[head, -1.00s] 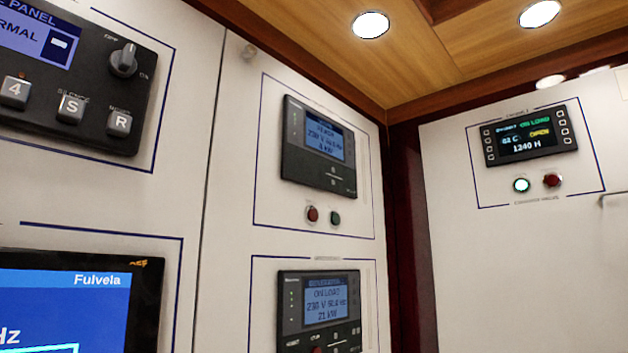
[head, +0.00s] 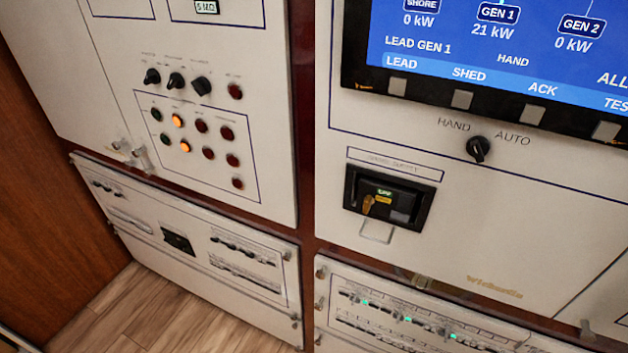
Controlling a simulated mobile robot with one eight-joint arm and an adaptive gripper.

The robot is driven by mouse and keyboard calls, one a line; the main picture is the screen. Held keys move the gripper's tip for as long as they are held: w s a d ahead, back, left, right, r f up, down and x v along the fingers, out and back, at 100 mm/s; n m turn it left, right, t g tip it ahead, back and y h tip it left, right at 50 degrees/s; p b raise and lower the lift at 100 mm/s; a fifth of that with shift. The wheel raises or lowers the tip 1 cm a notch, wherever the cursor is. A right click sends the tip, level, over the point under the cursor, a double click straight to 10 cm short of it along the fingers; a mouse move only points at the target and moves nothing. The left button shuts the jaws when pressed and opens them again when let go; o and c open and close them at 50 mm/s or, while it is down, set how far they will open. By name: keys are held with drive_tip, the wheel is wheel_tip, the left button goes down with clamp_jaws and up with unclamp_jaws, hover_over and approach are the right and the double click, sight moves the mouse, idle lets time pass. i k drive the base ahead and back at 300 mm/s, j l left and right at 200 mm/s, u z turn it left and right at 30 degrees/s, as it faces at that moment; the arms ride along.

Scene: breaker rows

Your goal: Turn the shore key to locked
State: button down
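A black recessed breaker unit (head: 388,198) sits in the white panel right of centre in the head view, under a small label strip that seems to read as a supply name. In it is a brass-coloured key or handle (head: 369,204) at the lower left, with a small green-lit window and a yellow tag above and beside it. I cannot read the key's position marks. A small metal bracket hangs just below the unit. My gripper is not in view.
A HAND/AUTO knob (head: 478,149) and a large blue screen (head: 500,45) are above the unit. A panel with black knobs and lit buttons (head: 195,140) is at left. Lower breaker rows (head: 400,315) have small handles. Wooden floor (head: 140,305) shows at lower left.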

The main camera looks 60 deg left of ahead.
sight(369, 200)
drive_tip(key=u, duration=2)
